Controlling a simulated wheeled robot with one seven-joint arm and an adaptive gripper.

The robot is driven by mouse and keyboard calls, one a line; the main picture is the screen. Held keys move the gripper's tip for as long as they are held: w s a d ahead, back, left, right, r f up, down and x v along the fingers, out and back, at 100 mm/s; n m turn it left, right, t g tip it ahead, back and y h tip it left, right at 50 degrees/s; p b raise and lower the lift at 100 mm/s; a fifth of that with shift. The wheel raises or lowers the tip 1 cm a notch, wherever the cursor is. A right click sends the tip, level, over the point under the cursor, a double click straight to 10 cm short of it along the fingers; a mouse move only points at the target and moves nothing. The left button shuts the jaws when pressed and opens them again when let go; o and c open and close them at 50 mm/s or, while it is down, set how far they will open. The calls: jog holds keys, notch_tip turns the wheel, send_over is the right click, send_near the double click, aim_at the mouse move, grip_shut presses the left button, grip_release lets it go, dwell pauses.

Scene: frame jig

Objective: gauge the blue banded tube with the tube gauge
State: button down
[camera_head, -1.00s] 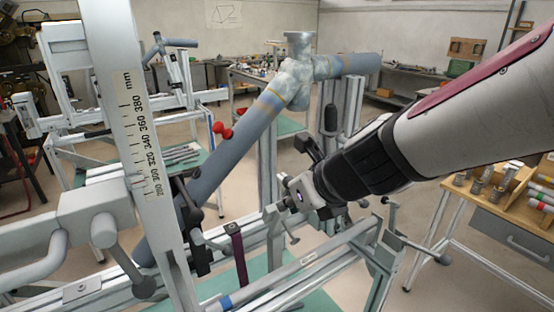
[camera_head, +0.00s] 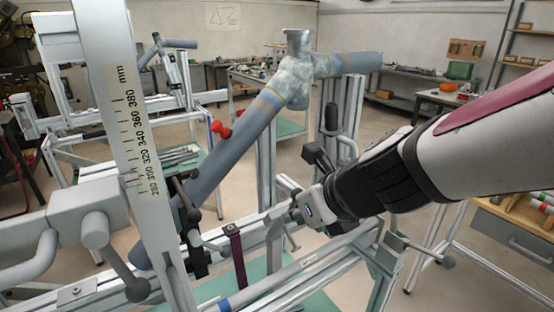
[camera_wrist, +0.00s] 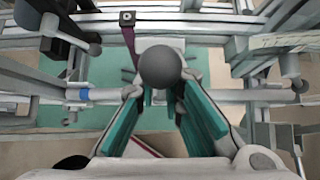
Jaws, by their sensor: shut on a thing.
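The blue banded tube (camera_head: 300,264) lies in the frame jig's lower front part, a grey tube with a blue band near its left end and a small label. In the wrist view the tube (camera_wrist: 105,95) runs across, below my gripper. My gripper (camera_head: 285,213) is over the tube's far side. In the wrist view my gripper (camera_wrist: 160,92) has its teal-padded fingers closed around a grey piece with a dark round knob (camera_wrist: 165,67), which looks like the tube gauge. The fingers and knob hide its lower part, so I cannot tell whether it touches the tube.
A scale post (camera_head: 130,130) stands close at the left. A thick slanted grey tube (camera_head: 225,150) rises behind the gripper. A purple strap (camera_head: 238,258) hangs left of it. Clamp levers (camera_head: 425,248) stick out right. A bench with a drawer (camera_head: 515,240) stands at right.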

jog(key=shift+s+d+f+b, duration=0.4)
jog(key=shift+s+d+f, duration=0.05)
jog(key=shift+s+f, duration=0.2)
jog(key=c, duration=1.6)
grip_release()
jog(key=shift+r, duration=0.1)
jog(key=p+v, duration=0.4)
jog(key=v, duration=0.3)
